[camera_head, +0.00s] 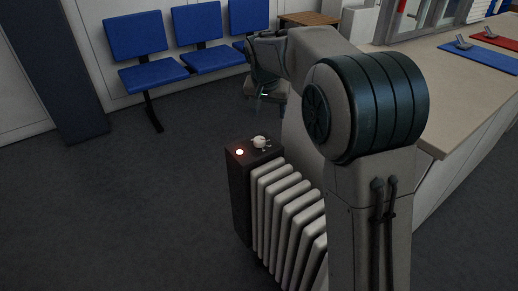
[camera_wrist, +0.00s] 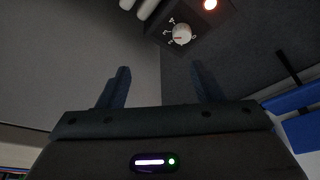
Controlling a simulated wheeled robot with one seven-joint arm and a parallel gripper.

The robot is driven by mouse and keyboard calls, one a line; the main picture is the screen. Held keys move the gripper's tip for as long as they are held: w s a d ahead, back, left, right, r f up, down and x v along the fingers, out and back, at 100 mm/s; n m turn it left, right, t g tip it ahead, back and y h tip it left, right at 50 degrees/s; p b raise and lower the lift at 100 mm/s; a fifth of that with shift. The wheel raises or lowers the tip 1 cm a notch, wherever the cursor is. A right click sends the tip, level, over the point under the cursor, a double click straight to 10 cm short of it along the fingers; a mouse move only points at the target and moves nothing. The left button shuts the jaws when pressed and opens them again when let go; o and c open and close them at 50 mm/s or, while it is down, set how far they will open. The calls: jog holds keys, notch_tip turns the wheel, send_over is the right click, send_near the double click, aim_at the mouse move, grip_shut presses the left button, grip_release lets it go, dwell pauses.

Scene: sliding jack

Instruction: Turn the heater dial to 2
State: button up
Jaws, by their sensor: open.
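The heater (camera_head: 240,205) stands on the floor, with a dark control end and pale ribs. Its dial (camera_head: 260,141) is a pale round knob on the dark top panel. In the wrist view the dial (camera_wrist: 181,34) shows at the top, ringed by small white marks too small to read surely, so its setting is unclear. An orange-lit lamp (camera_head: 239,152) is beside it. My gripper (camera_head: 262,96) is above and beyond the heater in the head view, apart from the dial. In the wrist view my gripper (camera_wrist: 163,84) has two dark fingers spread wide with nothing between them.
Blue chairs (camera_head: 202,59) line the wall behind. A counter (camera_head: 455,85) runs along the right, with blue and red mats on top. A dark pillar (camera_head: 65,75) stands at the left. The floor (camera_head: 120,210) left of the heater is clear.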

jog(key=b, duration=0.2)
send_near(260, 139)
jog(key=b+x, duration=0.3)
jog(key=x, duration=0.5)
jog(key=shift+f, duration=0.3)
jog(key=c, duration=1)
